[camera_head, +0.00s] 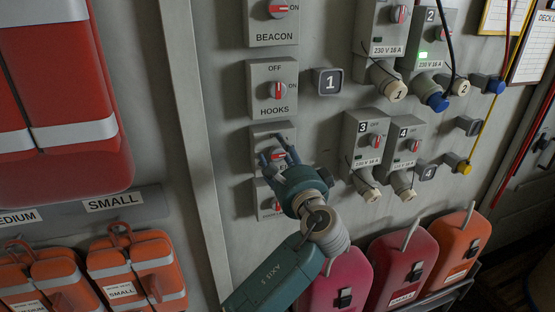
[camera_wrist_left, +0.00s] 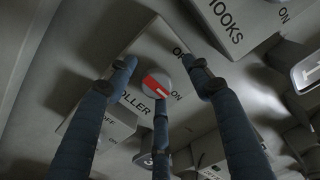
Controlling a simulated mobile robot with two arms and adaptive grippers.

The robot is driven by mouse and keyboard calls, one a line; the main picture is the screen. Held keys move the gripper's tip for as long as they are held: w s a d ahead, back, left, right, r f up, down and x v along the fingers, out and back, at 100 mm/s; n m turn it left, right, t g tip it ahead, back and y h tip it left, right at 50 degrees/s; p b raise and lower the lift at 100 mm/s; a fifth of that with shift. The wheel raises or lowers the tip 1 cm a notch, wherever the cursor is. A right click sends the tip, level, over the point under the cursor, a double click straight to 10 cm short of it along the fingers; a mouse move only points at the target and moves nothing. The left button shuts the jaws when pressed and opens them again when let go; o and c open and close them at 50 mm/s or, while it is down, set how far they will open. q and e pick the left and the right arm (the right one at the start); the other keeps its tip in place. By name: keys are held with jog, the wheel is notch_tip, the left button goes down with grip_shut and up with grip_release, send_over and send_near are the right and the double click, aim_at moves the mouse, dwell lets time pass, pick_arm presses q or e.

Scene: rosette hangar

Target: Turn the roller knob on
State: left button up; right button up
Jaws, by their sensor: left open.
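The roller knob (camera_wrist_left: 156,85) is a round grey knob with a red bar on a grey switch box (camera_wrist_left: 140,50) labelled ROLLER, its label partly covered by a finger. The bar lies slanted in the left wrist view, its pale-marked end toward the word ON. In the head view the roller box (camera_head: 260,130) is partly hidden behind my left gripper (camera_head: 273,160). My left gripper is open, its three dark fingers spread around the knob at the panel; I cannot tell whether they touch it. My right gripper is not in view.
The hooks switch (camera_head: 278,90) sits directly above and the beacon switch (camera_head: 278,8) above that. Another switch box (camera_head: 267,203) is close below. Numbered power sockets (camera_head: 365,135) stand to the right. Red and orange cases (camera_head: 395,270) line the bottom.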

aim_at(272, 117)
pick_arm(q)
jog(key=r, duration=0.8)
jog(key=shift+a+r, duration=0.2)
jog(key=shift+r, duration=0.15)
jog(key=s+d+f+n+b, duration=0.4)
jog(key=s+f+n+b, duration=0.6)
jog(key=n+b, duration=0.65)
jog(key=shift+n, duration=0.65)
jog(key=p+x, duration=0.5)
jog(key=x, duration=0.4)
jog(key=shift+w+a+r, duration=0.1)
jog(key=shift+w+r, duration=0.05)
jog(key=shift+w, duration=0.2)
jog(key=shift+w+p, duration=0.3)
